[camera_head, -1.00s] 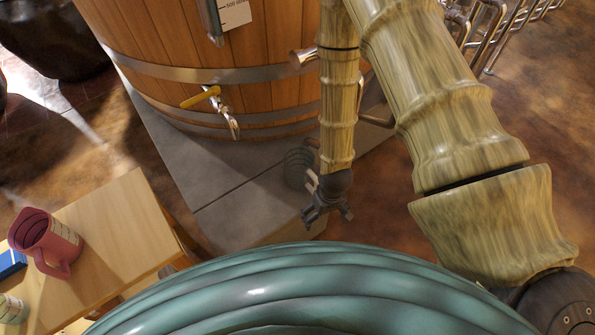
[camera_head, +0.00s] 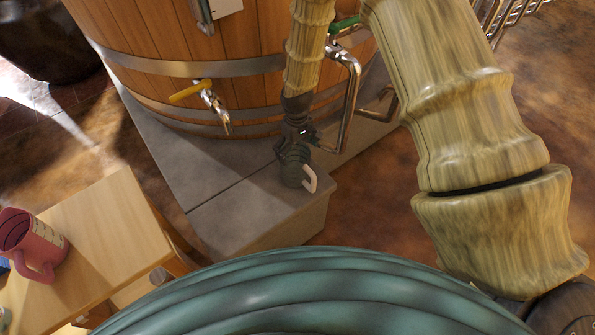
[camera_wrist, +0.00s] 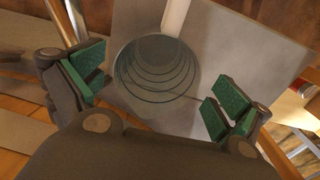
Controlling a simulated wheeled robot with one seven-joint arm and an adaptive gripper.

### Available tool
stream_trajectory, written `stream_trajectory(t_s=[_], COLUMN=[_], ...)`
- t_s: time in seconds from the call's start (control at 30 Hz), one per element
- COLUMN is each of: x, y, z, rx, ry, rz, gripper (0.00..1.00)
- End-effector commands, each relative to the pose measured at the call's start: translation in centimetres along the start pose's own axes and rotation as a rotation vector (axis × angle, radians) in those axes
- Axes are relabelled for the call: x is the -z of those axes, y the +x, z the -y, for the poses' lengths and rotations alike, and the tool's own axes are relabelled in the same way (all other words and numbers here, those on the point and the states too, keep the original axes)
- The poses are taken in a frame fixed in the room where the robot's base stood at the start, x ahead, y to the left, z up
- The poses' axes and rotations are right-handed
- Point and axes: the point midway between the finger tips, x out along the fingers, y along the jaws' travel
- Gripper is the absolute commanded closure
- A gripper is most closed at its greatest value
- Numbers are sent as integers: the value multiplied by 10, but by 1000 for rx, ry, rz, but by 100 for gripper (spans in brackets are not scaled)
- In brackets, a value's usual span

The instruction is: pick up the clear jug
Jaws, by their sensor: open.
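The clear jug (camera_head: 291,173) is a dark, see-through ribbed vessel with a pale handle (camera_head: 310,180) on its right. It stands on the grey stone plinth (camera_head: 237,223), near its front corner. In the wrist view the jug (camera_wrist: 157,72) shows from above as ringed circles, between and slightly beyond the green finger pads. My gripper (camera_head: 299,136) is over the top of the jug in the head view and hides part of its rim. In the wrist view my gripper (camera_wrist: 157,86) is open, with one finger on either side of the jug. I cannot tell whether either finger touches it.
A bent metal pipe (camera_head: 350,100) with a green handle is close to the right of my gripper.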

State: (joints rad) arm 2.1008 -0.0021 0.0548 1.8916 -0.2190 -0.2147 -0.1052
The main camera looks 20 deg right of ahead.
Motion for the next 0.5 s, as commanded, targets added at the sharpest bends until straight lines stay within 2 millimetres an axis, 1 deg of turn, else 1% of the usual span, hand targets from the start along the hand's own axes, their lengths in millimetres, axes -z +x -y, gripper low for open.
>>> stream_trajectory(t_s=[0.03,0.1,0.37,0.5], x=[0,0,0,0], y=[10,16,23,36], z=[0,0,0,0], rx=[0,0,0,0], ry=[0,0,0,0], rz=[0,0,0,0], gripper=[0,0,0,0])
